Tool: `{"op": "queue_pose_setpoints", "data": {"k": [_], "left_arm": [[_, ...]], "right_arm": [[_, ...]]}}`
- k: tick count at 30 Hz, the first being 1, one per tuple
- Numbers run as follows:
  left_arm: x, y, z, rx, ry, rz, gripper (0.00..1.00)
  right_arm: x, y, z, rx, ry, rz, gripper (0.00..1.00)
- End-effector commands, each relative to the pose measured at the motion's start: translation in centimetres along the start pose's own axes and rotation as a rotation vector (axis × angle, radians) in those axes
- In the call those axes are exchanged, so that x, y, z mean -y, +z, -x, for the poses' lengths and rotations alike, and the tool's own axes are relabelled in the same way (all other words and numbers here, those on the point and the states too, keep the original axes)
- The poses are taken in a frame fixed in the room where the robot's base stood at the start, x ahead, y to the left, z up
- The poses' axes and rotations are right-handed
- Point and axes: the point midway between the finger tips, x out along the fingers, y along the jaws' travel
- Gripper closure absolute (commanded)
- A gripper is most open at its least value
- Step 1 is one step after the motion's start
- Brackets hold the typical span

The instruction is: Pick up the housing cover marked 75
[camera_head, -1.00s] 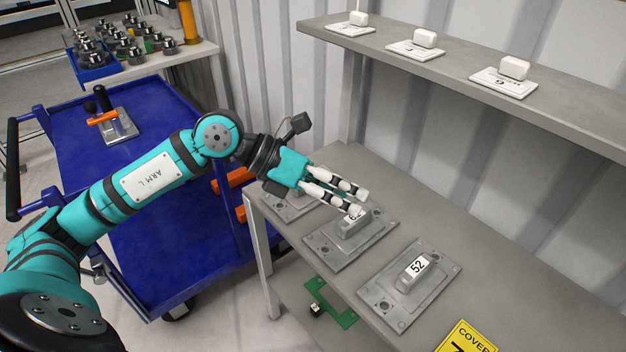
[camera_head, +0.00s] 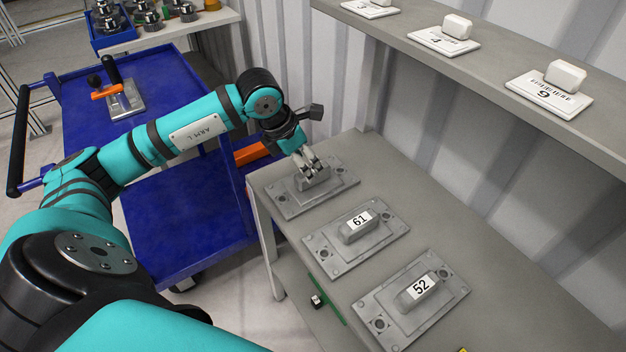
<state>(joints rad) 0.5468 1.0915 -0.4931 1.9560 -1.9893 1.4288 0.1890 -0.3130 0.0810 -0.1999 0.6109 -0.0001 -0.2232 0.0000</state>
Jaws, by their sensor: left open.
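Three grey housing covers, each a flat plate with a raised handle block, lie in a row on the grey table. The nearest cover (camera_head: 386,326) reads 52 and the middle cover (camera_head: 322,250) reads 61. The farthest cover (camera_head: 290,203) has its label hidden by my gripper, so I cannot read a 75 on it. My left gripper (camera_head: 312,176) is open, with its fingers pointing down at the handle of that farthest cover. I cannot tell whether the fingers touch it. My right gripper is not in view.
A grey shelf (camera_head: 480,68) above the table holds white plates with blocks, one marked 6. A blue cart (camera_head: 160,150) with an orange-handled part (camera_head: 122,97) stands at the left. A corrugated wall closes the back.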

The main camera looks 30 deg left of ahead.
Motion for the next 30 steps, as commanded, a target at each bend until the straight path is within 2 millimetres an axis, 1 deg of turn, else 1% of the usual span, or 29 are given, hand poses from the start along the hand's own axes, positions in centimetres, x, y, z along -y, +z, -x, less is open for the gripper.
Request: {"op": "queue_pose_setpoints", "data": {"k": [1, 3, 7, 11, 15, 19, 24, 25, 30], "left_arm": [[0.1, 0.0, -0.5, 0.0, -0.002, 0.0, 0.42], [0.0, 0.1, -0.9, 0.002, 0.0, -0.001, 0.42], [0.0, 0.0, -1.8, -0.001, -0.002, 0.001, 0.42], [-0.1, 0.0, -3.6, -0.001, -0.004, 0.001, 0.42], [-0.1, 0.0, -5.6, 0.0, -0.003, 0.001, 0.42], [-0.1, 0.0, -6.3, 0.001, -0.001, -0.001, 0.42], [-0.2, 0.0, -6.3, 0.001, 0.0, -0.001, 0.42], [-0.2, 0.0, -6.3, 0.001, 0.0, -0.001, 0.44], [-0.2, 0.0, -6.3, 0.001, 0.0, -0.001, 0.66]], "right_arm": [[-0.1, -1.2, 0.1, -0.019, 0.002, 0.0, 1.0], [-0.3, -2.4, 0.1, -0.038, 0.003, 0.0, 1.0], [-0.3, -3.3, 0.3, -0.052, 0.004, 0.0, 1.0], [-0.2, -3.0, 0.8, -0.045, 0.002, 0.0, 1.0], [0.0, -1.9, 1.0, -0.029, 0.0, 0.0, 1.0], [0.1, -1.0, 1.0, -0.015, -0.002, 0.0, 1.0], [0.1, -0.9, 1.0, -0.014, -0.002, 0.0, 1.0], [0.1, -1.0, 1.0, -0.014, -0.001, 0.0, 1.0], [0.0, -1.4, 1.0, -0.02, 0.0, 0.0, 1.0]]}}
